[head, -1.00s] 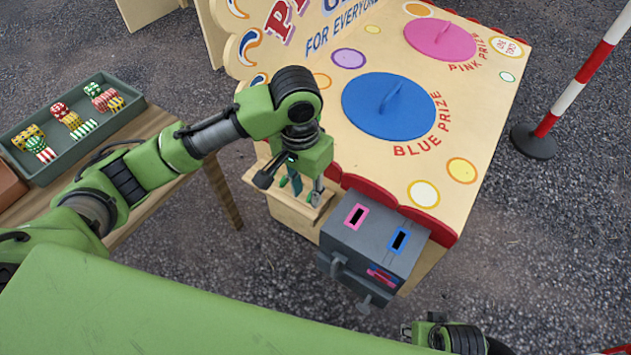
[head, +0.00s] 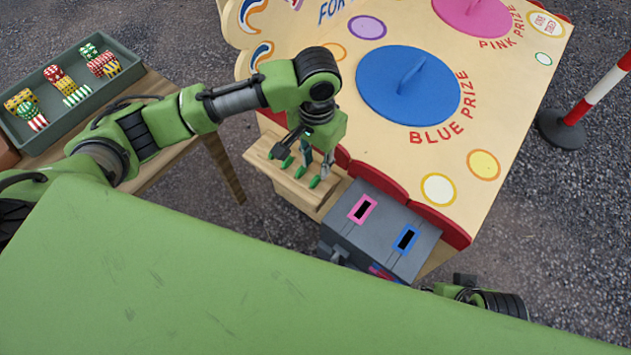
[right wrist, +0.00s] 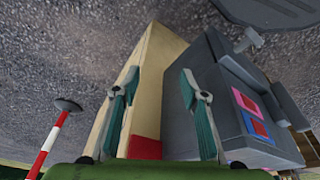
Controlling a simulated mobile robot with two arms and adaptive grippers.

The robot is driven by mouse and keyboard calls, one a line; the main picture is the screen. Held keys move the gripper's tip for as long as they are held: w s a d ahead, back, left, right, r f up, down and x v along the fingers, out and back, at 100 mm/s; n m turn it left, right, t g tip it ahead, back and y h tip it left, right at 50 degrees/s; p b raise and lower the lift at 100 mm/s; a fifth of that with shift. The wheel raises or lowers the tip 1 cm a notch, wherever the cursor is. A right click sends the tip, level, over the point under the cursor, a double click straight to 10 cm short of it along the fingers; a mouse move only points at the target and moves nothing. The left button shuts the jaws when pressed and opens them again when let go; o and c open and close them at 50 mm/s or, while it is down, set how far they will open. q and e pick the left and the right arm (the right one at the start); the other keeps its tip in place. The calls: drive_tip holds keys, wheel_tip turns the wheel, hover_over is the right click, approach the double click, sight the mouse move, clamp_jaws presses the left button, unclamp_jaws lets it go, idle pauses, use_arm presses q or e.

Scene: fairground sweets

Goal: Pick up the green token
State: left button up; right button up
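My left gripper (head: 301,172) points down over the small wooden ledge (head: 262,160) at the front of the prize stall. Its two green-tipped fingers are apart. A small green piece shows between the fingertips; I cannot tell whether it is the green token or part of the gripper. No other loose green token is clear on the ledge, which the gripper partly hides. My right gripper (right wrist: 158,108) is open and empty in the right wrist view, its two teal-padded fingers well apart.
A grey box (head: 385,228) with a pink slot and a blue slot stands right of the ledge. The stall top (head: 400,160) has a blue lid (head: 408,92) and a pink lid. A tray (head: 72,115) of striped chips stands at left. A red-white pole (head: 600,88) stands at right.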

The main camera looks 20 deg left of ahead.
sight(317, 176)
use_arm(q)
drive_tip(key=shift+f, duration=0.35)
drive_tip(key=shift+w+f+b, duration=0.1)
drive_tip(key=shift+f+b, duration=0.35)
drive_tip(key=shift+f, duration=0.3)
wheel_tip(317, 176, down, 3)
drive_tip(key=shift+w+r+b, duration=0.1)
drive_tip(key=shift+r+b, duration=0.05)
drive_tip(key=shift+b, duration=0.5)
drive_tip(key=shift+f, duration=0.45)
use_arm(e)
drive_tip(key=shift+v, duration=1.1)
drive_tip(key=shift+s+d, duration=0.1)
drive_tip(key=shift+s, duration=0.1)
use_arm(q)
clamp_jaws()
